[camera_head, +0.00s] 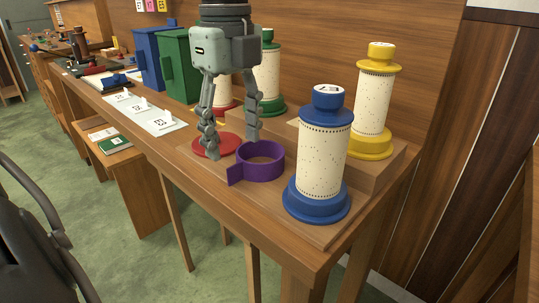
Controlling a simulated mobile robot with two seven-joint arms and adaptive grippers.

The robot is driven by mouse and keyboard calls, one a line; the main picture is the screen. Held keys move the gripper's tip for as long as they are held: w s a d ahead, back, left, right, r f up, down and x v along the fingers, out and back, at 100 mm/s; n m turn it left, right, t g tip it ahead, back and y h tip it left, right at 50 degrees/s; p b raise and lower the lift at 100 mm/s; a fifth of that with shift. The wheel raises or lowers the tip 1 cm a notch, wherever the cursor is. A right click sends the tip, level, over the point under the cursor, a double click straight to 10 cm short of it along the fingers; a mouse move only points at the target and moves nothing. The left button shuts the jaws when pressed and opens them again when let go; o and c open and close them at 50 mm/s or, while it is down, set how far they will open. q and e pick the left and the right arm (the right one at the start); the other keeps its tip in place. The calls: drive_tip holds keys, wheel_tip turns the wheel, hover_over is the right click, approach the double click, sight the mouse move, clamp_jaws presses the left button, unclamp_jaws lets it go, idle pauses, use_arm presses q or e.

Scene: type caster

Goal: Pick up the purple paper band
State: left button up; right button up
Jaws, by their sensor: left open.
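The purple paper band (260,174) is a short ring with a flat tab sticking out at its left. It lies on the lower wooden step near the table's front edge, between a red disc (207,149) and a blue-capped roll (321,160). My left gripper (230,145) points down, open, above and behind the band to the left. One finger hangs over the red disc and the other comes down just behind the band's rim; I cannot tell whether it touches. My right gripper is not in view.
A yellow-capped roll (374,97) and a green-capped roll (267,78) stand on the raised step behind. Blue (147,58) and green (180,62) bins and white cards (152,120) are farther left. A wooden wall closes off the back.

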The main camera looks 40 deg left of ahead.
sight(236, 164)
use_arm(q)
wheel_tip(236, 164, down, 6)
drive_tip(key=shift+p, duration=0.3)
drive_tip(key=c, duration=0.9)
